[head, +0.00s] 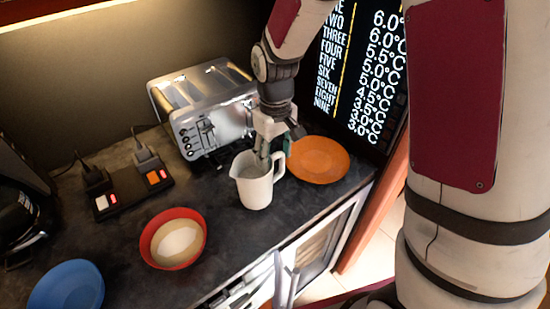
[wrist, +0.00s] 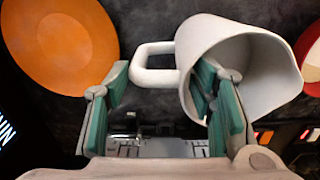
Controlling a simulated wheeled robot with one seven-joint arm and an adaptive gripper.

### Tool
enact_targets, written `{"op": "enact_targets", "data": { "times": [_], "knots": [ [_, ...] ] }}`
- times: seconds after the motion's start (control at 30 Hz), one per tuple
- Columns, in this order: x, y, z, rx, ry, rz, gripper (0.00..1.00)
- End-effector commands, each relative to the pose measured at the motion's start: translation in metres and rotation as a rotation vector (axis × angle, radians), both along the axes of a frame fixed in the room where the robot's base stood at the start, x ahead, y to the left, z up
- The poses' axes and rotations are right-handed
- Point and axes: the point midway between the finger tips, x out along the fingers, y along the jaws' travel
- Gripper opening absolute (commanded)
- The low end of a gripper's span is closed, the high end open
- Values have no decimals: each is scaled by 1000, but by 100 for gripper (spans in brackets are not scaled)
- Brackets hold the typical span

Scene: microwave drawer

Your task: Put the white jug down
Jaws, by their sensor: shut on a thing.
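The white jug (head: 256,190) is upright at the counter (head: 222,205), in front of the toaster; I cannot tell whether its base touches the surface. My gripper (head: 266,152) comes down from above at the jug's rim. In the wrist view the jug (wrist: 245,45) has its mouth towards the camera and its handle to the left. My gripper (wrist: 163,85) is shut on the jug, with its right finger inside the mouth and its left finger outside, beyond the handle. The jug's inside is partly hidden by the right finger.
An orange plate (head: 318,160) lies close right of the jug. A silver toaster (head: 205,110) stands behind. A red bowl (head: 173,238) with pale contents, a blue plate (head: 66,288) and a power strip (head: 133,190) are left. The counter's front edge is near; an appliance door (head: 310,255) is below.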

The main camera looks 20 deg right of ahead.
Motion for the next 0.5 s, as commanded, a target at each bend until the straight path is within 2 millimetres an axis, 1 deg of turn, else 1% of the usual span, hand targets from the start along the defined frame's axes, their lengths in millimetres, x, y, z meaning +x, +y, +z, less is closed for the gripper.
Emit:
{"op": "enact_targets", "data": {
  "times": [0.1,0.2,0.5],
  "knots": [
    [-2,0,-14,0,3,0,0],
    [-1,0,-19,0,0,0,0],
    [0,0,-21,0,0,0,0]
  ]
}}
